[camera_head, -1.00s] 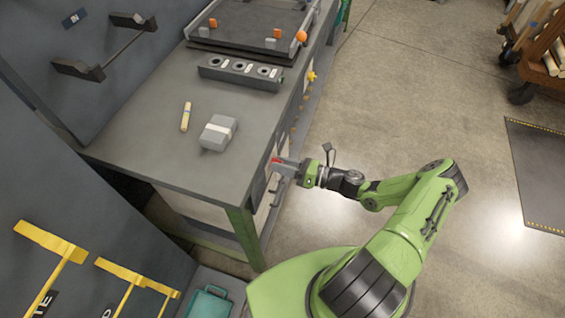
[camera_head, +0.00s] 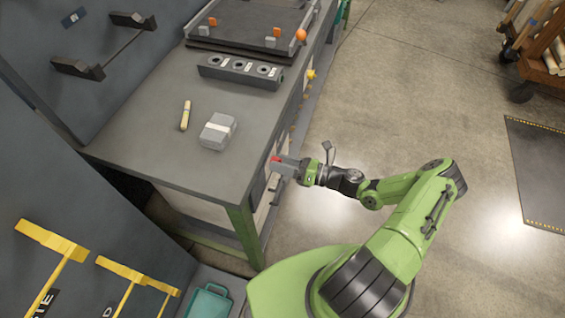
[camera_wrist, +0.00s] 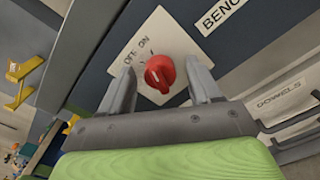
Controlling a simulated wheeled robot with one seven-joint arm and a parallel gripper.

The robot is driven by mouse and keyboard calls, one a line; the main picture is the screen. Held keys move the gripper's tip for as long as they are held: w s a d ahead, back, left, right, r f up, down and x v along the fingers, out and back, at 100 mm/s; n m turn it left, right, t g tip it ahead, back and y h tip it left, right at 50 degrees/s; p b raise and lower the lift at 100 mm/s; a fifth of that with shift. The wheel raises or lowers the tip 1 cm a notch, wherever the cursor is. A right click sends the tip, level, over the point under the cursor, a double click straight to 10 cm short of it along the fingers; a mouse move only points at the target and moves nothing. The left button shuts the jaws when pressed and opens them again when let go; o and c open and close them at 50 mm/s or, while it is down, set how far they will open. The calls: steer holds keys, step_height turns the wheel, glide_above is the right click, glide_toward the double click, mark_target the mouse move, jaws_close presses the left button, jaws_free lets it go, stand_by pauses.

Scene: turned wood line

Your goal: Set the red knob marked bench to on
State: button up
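The red knob (camera_wrist: 160,73) sits on a white plate (camera_wrist: 160,36) marked OFF and ON, in the wrist view. A label reading BENC, cut off by the frame edge, is beside the plate (camera_wrist: 222,14). My gripper (camera_wrist: 160,84) is open, with one finger on each side of the knob and a visible gap to each. Where the knob's pointer stands is hard to tell. In the head view my gripper (camera_head: 280,166) is at the bench's (camera_head: 150,160) right-hand side face, and a bit of the red knob (camera_head: 275,159) shows there.
A drawer label reading DOWELS (camera_wrist: 280,98) and a handle lie to the right in the wrist view. A grey block (camera_head: 218,132), a small wooden piece (camera_head: 185,115) and a socket rail (camera_head: 240,72) are on the bench top.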

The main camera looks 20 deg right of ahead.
steer(key=v, duration=1.5)
steer(key=shift+s+d, duration=0.25)
steer(key=shift+d, duration=0.05)
